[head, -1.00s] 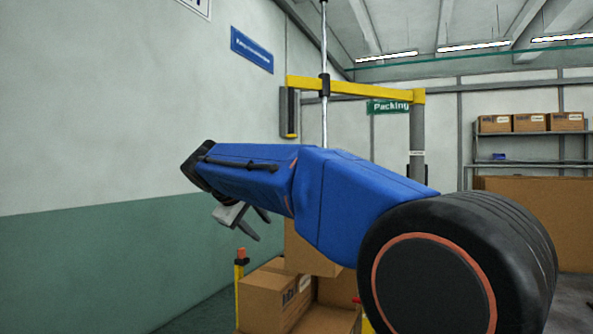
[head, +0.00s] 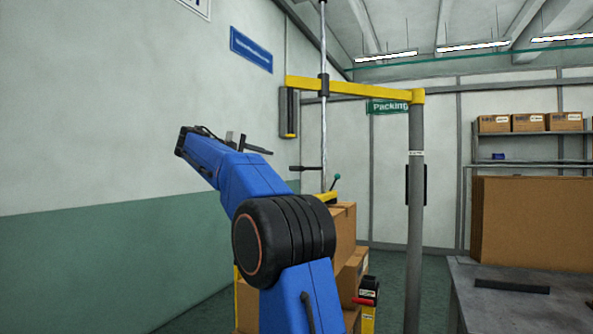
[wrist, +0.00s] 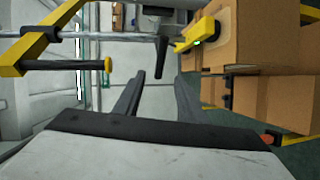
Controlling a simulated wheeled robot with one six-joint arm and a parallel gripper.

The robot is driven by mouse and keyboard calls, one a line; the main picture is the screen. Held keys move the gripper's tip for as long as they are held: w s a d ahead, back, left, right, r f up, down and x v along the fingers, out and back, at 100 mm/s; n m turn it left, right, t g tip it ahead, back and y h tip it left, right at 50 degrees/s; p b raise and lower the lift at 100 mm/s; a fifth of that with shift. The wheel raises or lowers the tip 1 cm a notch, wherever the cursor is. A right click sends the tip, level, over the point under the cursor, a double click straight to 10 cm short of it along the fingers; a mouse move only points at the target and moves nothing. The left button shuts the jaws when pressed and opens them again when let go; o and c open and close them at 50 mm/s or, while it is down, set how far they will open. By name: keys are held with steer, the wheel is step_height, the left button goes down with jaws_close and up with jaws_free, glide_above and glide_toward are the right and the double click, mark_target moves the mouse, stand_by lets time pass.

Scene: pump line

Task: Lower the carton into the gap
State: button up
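A brown carton (head: 344,232) is at the top of a carton group in the head view, just below the yellow foot (head: 326,198) of a vertical lifting pole (head: 323,130). In the wrist view the yellow foot (wrist: 196,34) meets a carton (wrist: 218,30). Whether it grips that carton is unclear. A dark handle bar (head: 304,168) and a green-knobbed lever (head: 336,181) are at the pole's lower end. My gripper (head: 255,144) is left of the pole. In the wrist view my gripper (wrist: 158,78) is open and empty, fingers pointing toward a dark bar. The gap is hidden.
A yellow overhead boom (head: 350,90) on a grey post (head: 416,200) carries the pole. Lower cartons (head: 352,272) and a yellow post with a red and black box (head: 368,292) stand close right of my arm. A grey table (head: 520,300) is at right.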

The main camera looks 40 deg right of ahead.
mark_target(294, 168)
steer(key=d+f, duration=0.1)
steer(key=d, duration=0.4)
steer(key=d+f, duration=0.1)
steer(key=d, duration=0.4)
steer(key=d+f, duration=0.1)
steer(key=d, duration=0.4)
steer(key=shift+d, duration=0.25)
jaws_close()
